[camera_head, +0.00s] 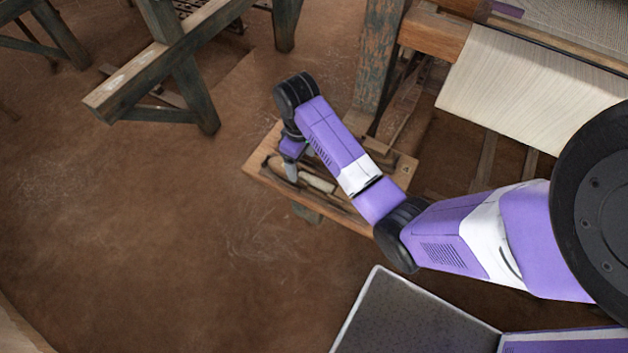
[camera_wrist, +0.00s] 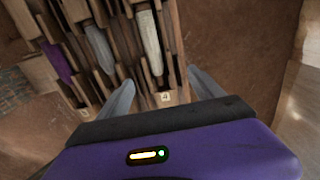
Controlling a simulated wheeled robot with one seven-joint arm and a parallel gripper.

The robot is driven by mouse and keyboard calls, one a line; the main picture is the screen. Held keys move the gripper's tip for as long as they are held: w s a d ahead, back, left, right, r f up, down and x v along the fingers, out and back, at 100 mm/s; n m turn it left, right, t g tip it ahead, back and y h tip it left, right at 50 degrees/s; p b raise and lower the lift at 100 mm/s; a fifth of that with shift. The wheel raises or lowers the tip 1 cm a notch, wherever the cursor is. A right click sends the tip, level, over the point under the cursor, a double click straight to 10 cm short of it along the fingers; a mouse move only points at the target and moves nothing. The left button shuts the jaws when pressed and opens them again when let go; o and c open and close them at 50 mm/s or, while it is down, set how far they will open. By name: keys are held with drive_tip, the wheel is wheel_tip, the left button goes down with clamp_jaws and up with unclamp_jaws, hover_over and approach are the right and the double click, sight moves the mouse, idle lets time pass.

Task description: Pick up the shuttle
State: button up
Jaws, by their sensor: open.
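Several boat-shaped wooden shuttles lie side by side on a low wooden bench (camera_head: 262,178). In the wrist view one holds cream yarn (camera_wrist: 150,42), one grey-white yarn (camera_wrist: 100,48) and one purple yarn (camera_wrist: 58,62). I cannot tell which one the task means. My gripper (camera_wrist: 161,78) is open, with one finger on each side of the near end of the cream-yarn shuttle in the picture. Whether the fingers are at its height or touching it is unclear. In the head view my gripper (camera_head: 291,170) points down over the left part of the bench, and my arm hides much of the bench.
A loom post (camera_head: 378,60) stands just behind the bench, with pale cloth (camera_head: 530,85) on the loom at the upper right. A wooden trestle frame (camera_head: 165,60) stands at the upper left. The earthen floor (camera_head: 150,240) at left is clear.

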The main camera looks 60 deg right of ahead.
sight(303, 175)
wheel_tip(303, 175, down, 6)
drive_tip(key=shift+d+r+p, duration=0.1)
drive_tip(key=shift+p, duration=0.25)
drive_tip(key=shift+c, duration=0.3)
clamp_jaws()
